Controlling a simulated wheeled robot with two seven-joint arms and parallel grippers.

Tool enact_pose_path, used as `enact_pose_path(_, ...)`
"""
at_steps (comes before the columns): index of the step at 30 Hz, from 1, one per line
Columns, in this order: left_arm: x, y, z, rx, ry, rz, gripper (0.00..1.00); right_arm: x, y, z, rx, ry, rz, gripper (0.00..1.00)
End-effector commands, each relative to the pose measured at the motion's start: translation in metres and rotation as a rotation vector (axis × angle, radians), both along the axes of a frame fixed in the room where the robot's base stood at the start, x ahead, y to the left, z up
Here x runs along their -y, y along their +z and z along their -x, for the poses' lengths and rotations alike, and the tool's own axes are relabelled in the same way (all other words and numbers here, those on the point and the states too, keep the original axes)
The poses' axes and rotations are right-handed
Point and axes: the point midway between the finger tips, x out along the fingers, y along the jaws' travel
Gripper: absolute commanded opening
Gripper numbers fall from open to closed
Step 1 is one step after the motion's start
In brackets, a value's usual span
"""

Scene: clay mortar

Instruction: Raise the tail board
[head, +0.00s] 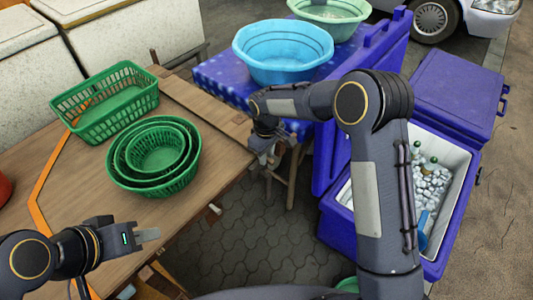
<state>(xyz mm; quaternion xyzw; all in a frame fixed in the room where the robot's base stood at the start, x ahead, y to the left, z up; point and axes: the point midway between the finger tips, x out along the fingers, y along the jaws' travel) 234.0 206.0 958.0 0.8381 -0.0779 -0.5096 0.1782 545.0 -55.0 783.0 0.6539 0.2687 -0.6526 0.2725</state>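The wooden bed (60,160) fills the left of the head view. A board strip (208,112) runs along its far right edge, set off by a seam, and looks level with the bed; it appears to be the tail board. My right gripper (266,150) points down beside the outer edge of this strip, near its right end. I cannot tell whether it touches the wood or how far its fingers are apart. My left gripper (149,236) is above the near part of the bed, pointing right, with nothing seen in it. Its finger gap is unclear.
A green rectangular basket (92,119) and nested round green baskets (152,158) stand on the bed. Behind are a blue-clothed table (222,78) with a blue basin (281,55). An open purple cooler (452,240) of ice stands right. Paving (245,235) lies between.

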Motion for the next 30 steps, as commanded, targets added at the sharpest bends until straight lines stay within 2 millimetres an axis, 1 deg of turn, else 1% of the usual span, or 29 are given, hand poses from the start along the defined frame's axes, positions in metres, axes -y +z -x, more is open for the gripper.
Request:
enact_pose_path(1, 0.000, 0.000, 0.000, 0.000, 0.000, 0.000, 0.32, 0.000, 0.000, 0.000, 0.000, 0.000, 0.000, 0.17)
enact_pose_path(5, 0.000, 0.000, 0.000, 0.000, 0.000, 0.000, 0.32, 0.000, 0.000, 0.000, 0.000, 0.000, 0.000, 0.00)
enact_pose_path(17, 0.000, 0.003, 0.000, 0.000, 0.000, 0.000, 0.32, 0.001, 0.003, -0.001, -0.010, -0.001, -0.010, 0.00)
enact_pose_path(23, 0.000, 0.017, 0.000, 0.000, 0.000, 0.000, 0.32, 0.003, 0.013, -0.003, -0.064, -0.004, -0.066, 0.00)
enact_pose_path(30, 0.000, 0.037, 0.000, 0.000, 0.000, 0.000, 0.32, 0.010, 0.029, -0.010, -0.185, -0.006, -0.189, 0.00)
